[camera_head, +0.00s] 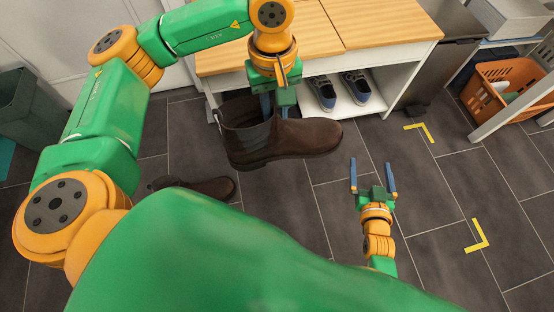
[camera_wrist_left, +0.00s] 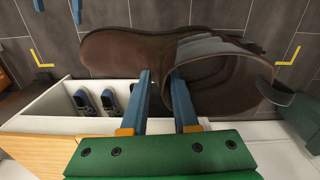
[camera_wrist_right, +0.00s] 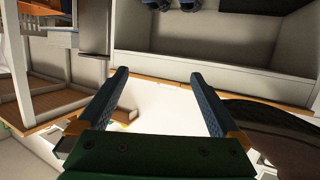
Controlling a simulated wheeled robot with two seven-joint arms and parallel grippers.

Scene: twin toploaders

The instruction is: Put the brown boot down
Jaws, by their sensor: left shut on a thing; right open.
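The brown boot (camera_head: 290,137) hangs above the dark tiled floor, sole down, toe to the right in the head view. My left gripper (camera_head: 275,108) is shut on the boot's upper near the shaft opening. In the left wrist view the fingers (camera_wrist_left: 160,78) reach the boot (camera_wrist_left: 120,50), with one finger hidden partly inside the opening. A second brown boot (camera_head: 205,187) lies on the floor at lower left, partly hidden by my arm. My right gripper (camera_head: 372,172) is open and empty to the right of the held boot; its open fingers (camera_wrist_right: 157,80) also show in the right wrist view.
A wooden-topped bench (camera_head: 365,22) stands behind, with blue shoes (camera_head: 340,90) on its white lower shelf. Yellow corner marks (camera_head: 424,130) (camera_head: 478,238) lie on bare floor at right. An orange basket (camera_head: 505,85) is at far right, a dark bin (camera_head: 28,110) at left.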

